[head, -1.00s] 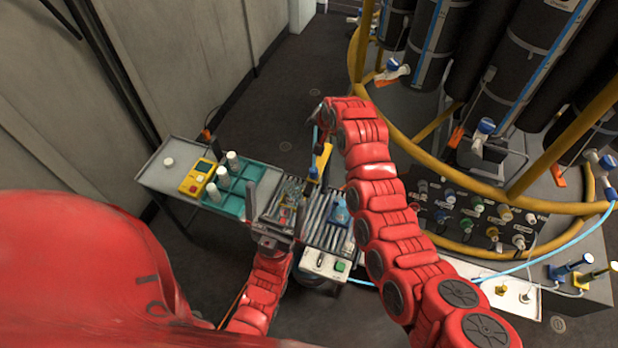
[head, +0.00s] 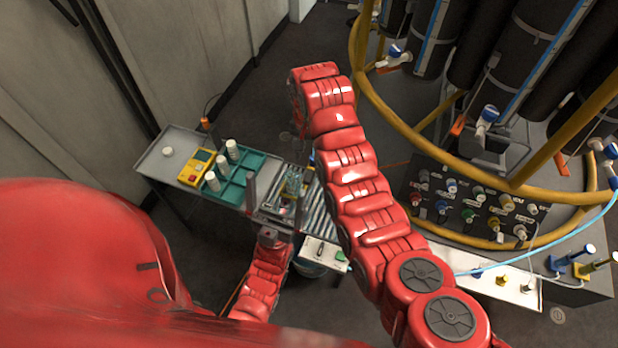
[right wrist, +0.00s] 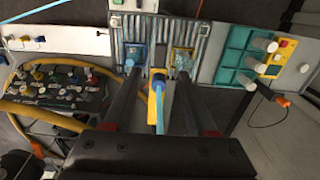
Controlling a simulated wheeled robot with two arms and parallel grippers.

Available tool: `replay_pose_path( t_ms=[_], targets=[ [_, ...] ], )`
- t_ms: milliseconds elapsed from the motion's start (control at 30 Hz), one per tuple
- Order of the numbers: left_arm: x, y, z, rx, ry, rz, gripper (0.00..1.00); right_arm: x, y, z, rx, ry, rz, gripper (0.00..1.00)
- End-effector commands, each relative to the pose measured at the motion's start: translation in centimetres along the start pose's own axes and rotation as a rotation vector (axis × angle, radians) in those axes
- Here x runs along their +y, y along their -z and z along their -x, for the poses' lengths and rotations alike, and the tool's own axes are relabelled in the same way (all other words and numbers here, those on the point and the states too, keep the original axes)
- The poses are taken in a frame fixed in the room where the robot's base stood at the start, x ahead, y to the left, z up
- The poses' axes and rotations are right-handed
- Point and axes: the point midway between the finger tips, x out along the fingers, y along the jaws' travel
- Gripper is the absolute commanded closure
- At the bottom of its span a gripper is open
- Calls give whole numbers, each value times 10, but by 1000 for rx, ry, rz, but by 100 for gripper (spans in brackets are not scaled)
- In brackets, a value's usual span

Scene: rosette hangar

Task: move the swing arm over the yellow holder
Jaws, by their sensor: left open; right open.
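The yellow swing arm (right wrist: 157,84), with a blue tube along it, lies in the right wrist view between the fingers of my open right gripper (right wrist: 157,76). I see no clear contact. The yellow holder (right wrist: 182,52), with a clear item in it, stands on the ribbed tray right of the swing arm. A blue holder (right wrist: 133,56) with a blue-capped item is on the left. The swing arm lies between the two holders. My left gripper (head: 276,196) is open, empty, near the ribbed tray.
A green rack (head: 238,186) with white cylinders and a yellow device (head: 196,166) sit on the grey table (head: 160,182). A connector panel (head: 470,205) and a yellow ring rail (head: 425,152) stand to the right.

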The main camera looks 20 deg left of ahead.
Motion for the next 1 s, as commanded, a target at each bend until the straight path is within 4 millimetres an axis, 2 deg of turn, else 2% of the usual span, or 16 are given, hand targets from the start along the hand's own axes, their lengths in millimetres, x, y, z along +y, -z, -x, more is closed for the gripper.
replay_pose_path(
  t_ms=[100,233,400,633,933,1000],
  targets=[
    [0,1,-5,1,0,0,0,1,-2,-29,-6,-4,1,43],
    [-1,3,-19,1,0,0,0,0,-1,-51,-5,-3,1,43],
    [-1,4,-22,0,0,0,0,0,0,-72,-4,-3,1,43],
    [-1,4,-24,0,0,0,0,0,0,-85,-1,0,0,43],
    [-1,4,-24,0,0,0,0,0,0,-86,1,2,0,43],
    [-1,4,-24,0,0,0,0,0,0,-86,1,2,0,53]
  ],
)
